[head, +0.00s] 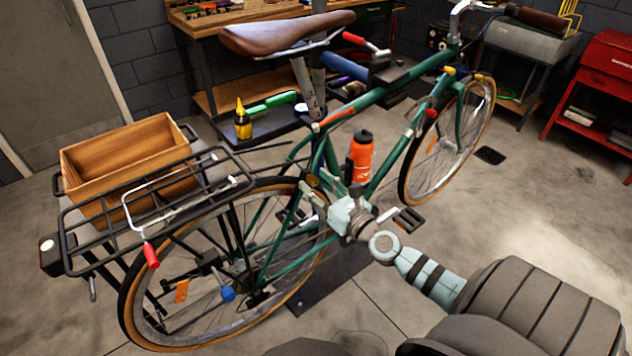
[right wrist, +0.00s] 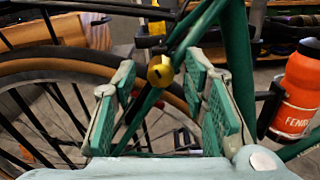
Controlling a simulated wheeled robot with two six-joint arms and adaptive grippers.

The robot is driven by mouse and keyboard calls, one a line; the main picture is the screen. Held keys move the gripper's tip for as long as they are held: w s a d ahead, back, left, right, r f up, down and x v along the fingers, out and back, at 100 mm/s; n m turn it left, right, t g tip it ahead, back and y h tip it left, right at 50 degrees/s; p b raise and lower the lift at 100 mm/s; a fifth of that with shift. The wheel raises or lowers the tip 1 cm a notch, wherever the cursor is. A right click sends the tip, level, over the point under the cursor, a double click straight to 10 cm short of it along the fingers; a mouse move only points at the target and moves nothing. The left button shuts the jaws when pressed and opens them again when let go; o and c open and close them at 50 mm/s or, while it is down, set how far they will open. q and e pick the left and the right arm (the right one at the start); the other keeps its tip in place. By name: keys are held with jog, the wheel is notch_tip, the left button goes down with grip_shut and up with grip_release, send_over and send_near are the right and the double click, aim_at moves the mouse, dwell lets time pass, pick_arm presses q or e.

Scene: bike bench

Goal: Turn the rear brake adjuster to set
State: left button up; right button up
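A round gold knob with a dark slot, which looks like the rear brake adjuster (right wrist: 160,71), sits on the green bike frame near the rear wheel. It shows small in the head view (head: 313,181). My right gripper (head: 314,196) reaches in from the lower right in front of the frame. In the right wrist view its two green-padded fingers (right wrist: 160,88) are apart, one on each side of the knob. A gap shows between each finger and the knob, so it is not gripped. My left gripper is not in view.
The green bike's rear wheel (head: 150,315) and rear rack (head: 75,238) with a wooden crate (head: 85,165) are left of my gripper. An orange bottle (head: 361,155) and a pedal (head: 408,219) are close on its right.

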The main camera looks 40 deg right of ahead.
jog(key=shift+w, duration=0.15)
grip_shut()
jog(key=shift+n, duration=0.4)
